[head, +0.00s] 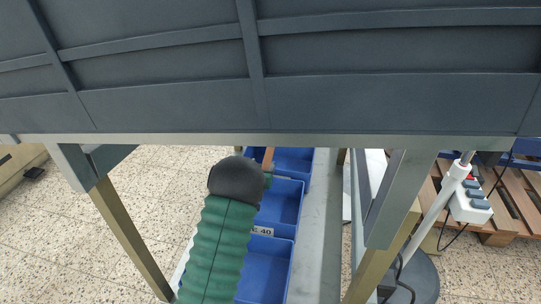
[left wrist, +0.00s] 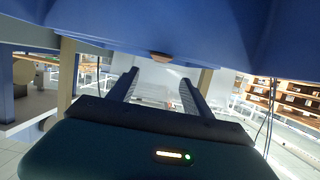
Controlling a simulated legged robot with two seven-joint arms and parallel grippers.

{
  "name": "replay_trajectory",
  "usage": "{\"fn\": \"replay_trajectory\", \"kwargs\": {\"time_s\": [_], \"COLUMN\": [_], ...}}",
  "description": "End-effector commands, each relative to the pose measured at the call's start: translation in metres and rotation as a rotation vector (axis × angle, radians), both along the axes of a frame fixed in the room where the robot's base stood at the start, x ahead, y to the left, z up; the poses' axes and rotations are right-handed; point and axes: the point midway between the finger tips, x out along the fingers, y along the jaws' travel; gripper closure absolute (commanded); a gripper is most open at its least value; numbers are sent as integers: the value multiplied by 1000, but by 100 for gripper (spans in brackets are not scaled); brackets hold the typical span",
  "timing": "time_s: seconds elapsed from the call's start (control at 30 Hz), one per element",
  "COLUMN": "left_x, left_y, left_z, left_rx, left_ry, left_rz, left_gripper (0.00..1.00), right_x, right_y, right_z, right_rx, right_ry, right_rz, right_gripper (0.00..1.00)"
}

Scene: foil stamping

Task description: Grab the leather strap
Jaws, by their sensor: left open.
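A narrow brown piece, likely the leather strap (head: 268,158), shows at the left side of the far blue bin in the head view. Only a short part of it is visible. In the left wrist view a small brown end (left wrist: 160,56) sticks out at the lower edge of a blue surface, beyond and above the fingertips. My left gripper (left wrist: 157,88) is open, with its two dark fingers apart and nothing between them. In the head view my green-sleeved left arm and its dark joint hide the gripper. My right gripper is in neither view.
Several blue bins (head: 279,206) stand in a row beside a pale rail (head: 318,220). A large dark panel (head: 300,100) with a pale edge overhangs them. Metal legs stand on both sides. A power strip (head: 470,203) on a pole and wooden pallets (head: 510,200) are at right.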

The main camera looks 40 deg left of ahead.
Motion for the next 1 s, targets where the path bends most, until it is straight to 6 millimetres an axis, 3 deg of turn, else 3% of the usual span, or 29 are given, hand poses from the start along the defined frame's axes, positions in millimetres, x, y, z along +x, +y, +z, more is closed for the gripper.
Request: {"fn": "replay_trajectory", "kwargs": {"time_s": [0.03, 0.2, 0.37, 0.57, 0.7, 0.93, 1.0], "left_x": [12, 44, 59, 87, 99, 101, 101], "left_y": [6, 26, 33, 47, 55, 55, 55], "left_z": [-12, -23, -26, -38, -37, -35, -35], "left_rx": [1, -2, -3, -2, -3, -4, -3], "left_ry": [-2, 0, -1, -1, 1, 1, 2], "left_rz": [0, 0, 1, 1, 1, 1, 1], "left_gripper": [42, 42, 42, 42, 42, 42, 51], "right_x": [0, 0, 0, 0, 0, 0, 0], "right_y": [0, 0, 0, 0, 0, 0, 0], "right_z": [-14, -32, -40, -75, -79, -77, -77], "right_rx": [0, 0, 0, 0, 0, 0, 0], "right_ry": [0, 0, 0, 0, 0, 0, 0], "right_rz": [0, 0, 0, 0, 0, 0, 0], "right_gripper": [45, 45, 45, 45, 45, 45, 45]}}
